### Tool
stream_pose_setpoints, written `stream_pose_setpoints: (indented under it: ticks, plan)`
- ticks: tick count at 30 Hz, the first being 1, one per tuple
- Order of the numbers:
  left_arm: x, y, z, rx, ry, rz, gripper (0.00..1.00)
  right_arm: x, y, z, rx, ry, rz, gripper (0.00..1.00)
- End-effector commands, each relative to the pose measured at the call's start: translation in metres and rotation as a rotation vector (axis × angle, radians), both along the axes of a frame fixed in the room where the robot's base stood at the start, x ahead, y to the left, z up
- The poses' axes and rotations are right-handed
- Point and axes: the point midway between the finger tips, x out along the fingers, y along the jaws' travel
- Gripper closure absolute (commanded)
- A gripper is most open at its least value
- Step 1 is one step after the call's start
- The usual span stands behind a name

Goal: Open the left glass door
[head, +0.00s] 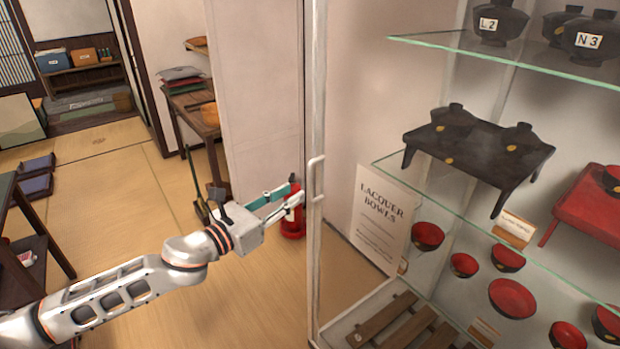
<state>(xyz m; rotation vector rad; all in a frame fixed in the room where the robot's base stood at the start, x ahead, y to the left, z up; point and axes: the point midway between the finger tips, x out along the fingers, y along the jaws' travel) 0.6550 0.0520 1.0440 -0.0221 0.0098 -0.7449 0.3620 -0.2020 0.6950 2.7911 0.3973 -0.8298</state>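The glass display case fills the right of the head view. A pale upright door frame (315,270) runs down its left side, with a bar handle (316,180) at mid-height. The glass is clear and hard to make out, so I cannot tell how far the door stands open. My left gripper (296,192) reaches in from the left, its fingers pointing at the handle. Its teal finger and pale finger are apart, with nothing seen between them. The fingertips are just left of the handle; a small gap seems to show. My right gripper is not in view.
Inside the case are glass shelves (480,52), a dark small table (470,150), red bowls (512,298) and a "Lacquer Bowls" sign (383,222). A red fire extinguisher (293,230) stands behind my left gripper. Open tatami floor (120,190) lies to the left.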

Motion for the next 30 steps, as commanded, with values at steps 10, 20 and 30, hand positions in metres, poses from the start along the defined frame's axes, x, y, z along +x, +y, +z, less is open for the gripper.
stream_pose_setpoints:
  ticks: [10,20,30]
  plan:
    - [0.030,-0.026,0.004,0.018,-0.020,-0.002,0.76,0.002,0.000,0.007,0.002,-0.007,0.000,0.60]
    - [0.057,-0.050,0.003,0.019,-0.019,-0.001,0.76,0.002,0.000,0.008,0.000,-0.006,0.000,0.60]
    - [0.059,-0.052,0.003,0.018,-0.018,-0.001,0.79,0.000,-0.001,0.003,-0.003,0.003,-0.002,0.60]
